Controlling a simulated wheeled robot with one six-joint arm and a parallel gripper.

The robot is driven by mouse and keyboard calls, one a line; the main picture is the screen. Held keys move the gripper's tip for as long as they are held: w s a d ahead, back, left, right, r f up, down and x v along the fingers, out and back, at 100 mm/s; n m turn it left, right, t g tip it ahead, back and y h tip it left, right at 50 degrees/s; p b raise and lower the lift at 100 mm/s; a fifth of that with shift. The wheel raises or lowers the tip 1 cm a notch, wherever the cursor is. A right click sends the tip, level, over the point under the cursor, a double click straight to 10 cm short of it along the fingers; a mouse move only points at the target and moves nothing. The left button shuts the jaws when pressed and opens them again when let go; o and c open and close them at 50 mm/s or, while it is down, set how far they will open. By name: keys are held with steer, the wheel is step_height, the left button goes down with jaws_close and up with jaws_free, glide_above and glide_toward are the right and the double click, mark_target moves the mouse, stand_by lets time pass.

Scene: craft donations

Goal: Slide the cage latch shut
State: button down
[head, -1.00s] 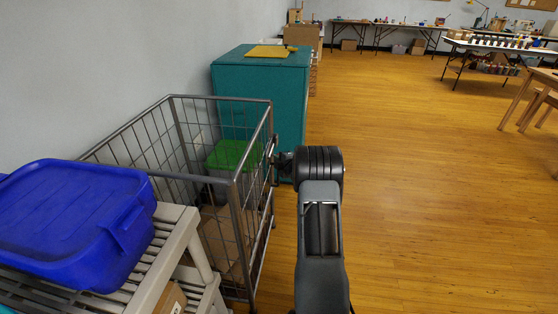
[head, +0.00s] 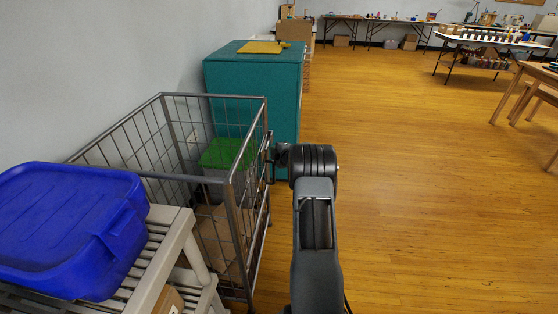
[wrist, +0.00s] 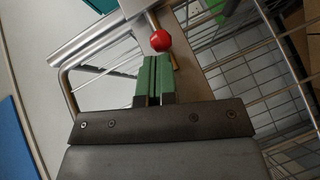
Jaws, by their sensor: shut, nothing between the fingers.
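The grey wire cage (head: 166,180) stands left of my arm in the head view. Its latch shows in the wrist view as a metal rod with a red knob (wrist: 160,41), set beside a flat metal plate (wrist: 190,75). My gripper (wrist: 155,60) has green fingers pressed together with nothing between them. The fingertips are just short of the red knob; I cannot tell whether they touch it. In the head view my gripper (head: 270,155) is at the cage's right side, and the latch is mostly hidden there.
A bin with a green lid (head: 224,153) and cardboard sit inside the cage. A blue lidded tub (head: 70,225) rests on a pale slatted rack (head: 165,245) at the near left. A teal cabinet (head: 255,90) stands behind the cage.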

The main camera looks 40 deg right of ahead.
steer(key=a+v, duration=0.2)
steer(key=v, duration=1)
steer(key=shift+s+a+r, duration=0.2)
steer(key=shift+a+r, duration=0.05)
steer(key=shift+a, duration=0.05)
steer(key=s+d+f+m+g+h+p, duration=0.1)
steer(key=s+d+f+m+g+h, duration=0.2)
steer(key=s+f+m+g, duration=0.4)
steer(key=s+a+r+m+g+p, duration=0.3)
steer(key=s+a+r+m+p, duration=0.1)
steer(key=a+r+m, duration=0.15)
steer(key=s+a+r+y+p, duration=0.1)
steer(key=s+a+r+p, duration=0.3)
steer(key=a+r, duration=0.5)
steer(key=s+a+r+m+g+y+p, duration=0.1)
steer(key=s+a+r+p, duration=0.3)
steer(key=a+r+p, duration=0.4)
steer(key=s+a+r+y+p, duration=0.2)
steer(key=s+a+r+p, duration=0.2)
steer(key=a+r, duration=0.7)
step_height(320, 180, up, 4)
steer(key=shift+s+r+g+y+p, duration=0.2)
steer(key=shift+s+g+y+p, duration=0.15)
steer(key=shift+p, duration=0.9)
